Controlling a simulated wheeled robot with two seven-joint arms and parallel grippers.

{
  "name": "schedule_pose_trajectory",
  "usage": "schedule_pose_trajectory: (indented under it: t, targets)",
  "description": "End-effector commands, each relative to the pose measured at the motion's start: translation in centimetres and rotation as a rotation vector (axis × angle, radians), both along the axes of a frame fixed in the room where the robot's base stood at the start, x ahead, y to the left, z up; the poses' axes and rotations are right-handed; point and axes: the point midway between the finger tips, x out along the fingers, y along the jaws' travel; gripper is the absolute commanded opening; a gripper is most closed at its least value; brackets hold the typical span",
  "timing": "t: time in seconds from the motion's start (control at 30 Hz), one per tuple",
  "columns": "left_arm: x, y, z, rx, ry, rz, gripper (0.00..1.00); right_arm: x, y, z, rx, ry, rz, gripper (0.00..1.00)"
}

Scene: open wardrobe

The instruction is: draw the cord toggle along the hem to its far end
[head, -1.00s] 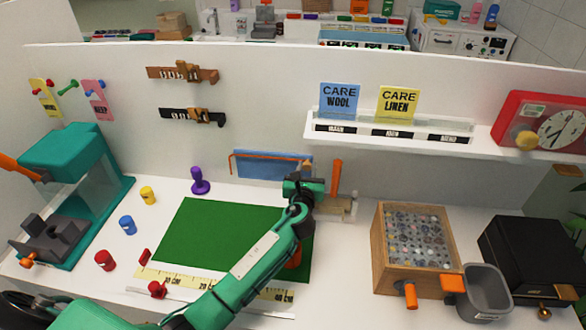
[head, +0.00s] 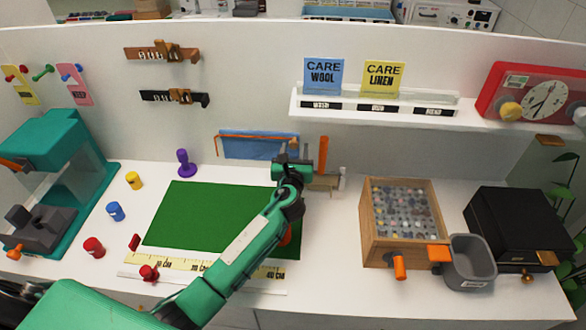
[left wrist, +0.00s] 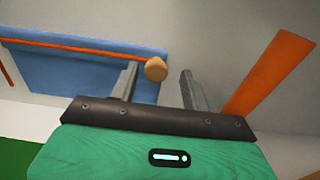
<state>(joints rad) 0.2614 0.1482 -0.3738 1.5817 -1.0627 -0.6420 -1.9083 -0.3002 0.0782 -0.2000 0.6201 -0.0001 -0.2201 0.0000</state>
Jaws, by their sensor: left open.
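The cord toggle (left wrist: 156,69) is a round tan bead on an orange cord (left wrist: 70,46). The cord runs along the blue cloth hem (left wrist: 70,72), and the toggle is at the cloth's right edge. In the head view the blue cloth (head: 255,146) hangs low on the back wall, its right end partly behind my gripper. My left gripper (head: 292,158) is open in front of that right end. In the left wrist view its two grey fingers (left wrist: 159,86) are apart, with the toggle showing between their tips. I cannot tell whether they touch it. My right gripper is not in view.
An orange upright piece (head: 322,155) stands just right of my gripper, and also shows in the wrist view (left wrist: 270,75). A purple stamp-like object (head: 184,163) stands left of the cloth. A wooden box (head: 366,235) stands to the right.

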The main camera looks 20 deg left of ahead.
Motion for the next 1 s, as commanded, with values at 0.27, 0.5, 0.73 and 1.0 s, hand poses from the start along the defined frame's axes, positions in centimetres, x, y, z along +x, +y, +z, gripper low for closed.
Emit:
schedule_pose_trajectory:
  t: [0.27, 0.5, 0.73, 1.0]
  targets:
    - [-5.8, -1.5, -0.3, 0.000, 0.001, -0.003, 0.47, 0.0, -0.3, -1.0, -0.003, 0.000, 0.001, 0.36]
    - [-10.2, -2.6, -0.1, 0.000, 0.000, -0.004, 0.47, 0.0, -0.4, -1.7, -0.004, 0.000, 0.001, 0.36]
    - [-11.8, -3.1, 0.0, 0.000, 0.000, -0.004, 0.47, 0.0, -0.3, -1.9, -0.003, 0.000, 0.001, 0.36]
    - [-11.9, -3.1, 0.0, 0.000, 0.000, -0.003, 0.47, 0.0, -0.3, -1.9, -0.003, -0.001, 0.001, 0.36]
